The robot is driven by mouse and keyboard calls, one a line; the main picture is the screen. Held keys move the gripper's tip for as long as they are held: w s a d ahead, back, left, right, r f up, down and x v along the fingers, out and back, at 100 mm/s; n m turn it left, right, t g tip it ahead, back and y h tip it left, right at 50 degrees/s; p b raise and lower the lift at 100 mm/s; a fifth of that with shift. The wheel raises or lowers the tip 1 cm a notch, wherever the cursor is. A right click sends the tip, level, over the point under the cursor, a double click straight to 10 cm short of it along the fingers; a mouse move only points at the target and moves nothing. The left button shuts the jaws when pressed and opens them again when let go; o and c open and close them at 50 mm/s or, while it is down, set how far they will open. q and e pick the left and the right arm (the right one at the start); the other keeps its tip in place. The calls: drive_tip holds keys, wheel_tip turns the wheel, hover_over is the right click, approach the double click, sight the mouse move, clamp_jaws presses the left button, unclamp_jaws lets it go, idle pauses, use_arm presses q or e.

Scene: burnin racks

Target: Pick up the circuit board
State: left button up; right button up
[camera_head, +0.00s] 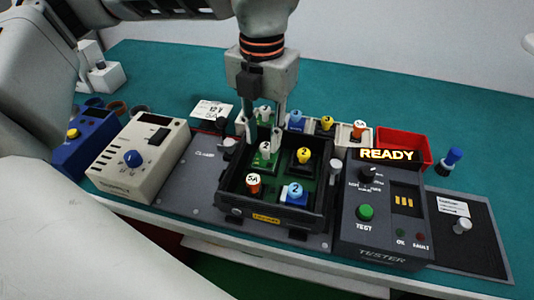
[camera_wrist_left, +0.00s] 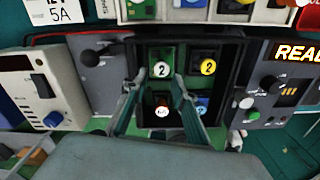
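A green circuit board (camera_head: 276,176) lies in a black open-topped holder (camera_head: 273,222), with white, yellow, orange and blue numbered parts on it. The board (camera_wrist_left: 161,86) and its parts also show in the left wrist view. My left gripper (camera_head: 263,136) points down above the back left of the board, near the white part marked 2 (camera_head: 265,149). Its fingers are spread, with nothing visibly gripped between them; in the left wrist view the gripper (camera_wrist_left: 155,90) has its fingers on either side of that part's column. Whether the fingertips touch anything is unclear. My right gripper is out of view.
A tester (camera_head: 383,235) reading READY stands right of the holder. A beige supply box (camera_head: 125,170) and a blue box (camera_head: 83,150) stand left. Behind are a rack of numbered parts (camera_head: 340,137) and a red bin (camera_head: 405,147). The teal table is clear at the back.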

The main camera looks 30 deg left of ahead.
sight(265, 147)
use_arm(q)
drive_tip(key=f, duration=0.4)
drive_tip(key=shift+w+f, duration=0.15)
drive_tip(key=shift+w, duration=0.15)
clamp_jaws()
